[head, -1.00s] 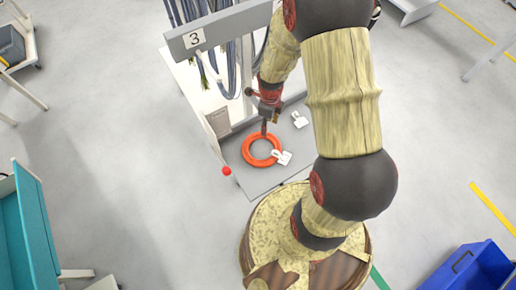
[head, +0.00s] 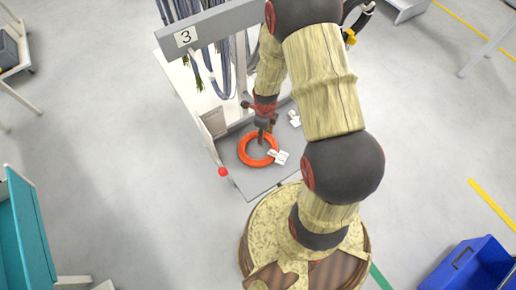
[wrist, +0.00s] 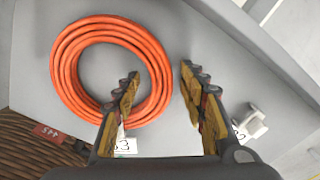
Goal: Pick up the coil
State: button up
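The orange coil (head: 243,150) lies flat on the grey shelf (head: 262,180) of the rack marked 3. It also shows as a ring of several turns in the wrist view (wrist: 66,72). A white tag (wrist: 125,146) sits at its lower edge, partly behind a finger. My gripper (head: 266,133) is above the coil's far right part. In the wrist view my gripper (wrist: 158,72) is open, one fingertip over the coil's hole and the other outside the ring, with the band between them. I cannot tell the exact height or any contact.
A red knob (head: 223,172) stands at the shelf's left corner. Grey cables (head: 215,60) hang behind under the labelled beam (head: 205,33). A blue bin (head: 470,268) is at lower right.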

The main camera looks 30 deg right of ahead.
jog(key=c, duration=1)
grip_shut()
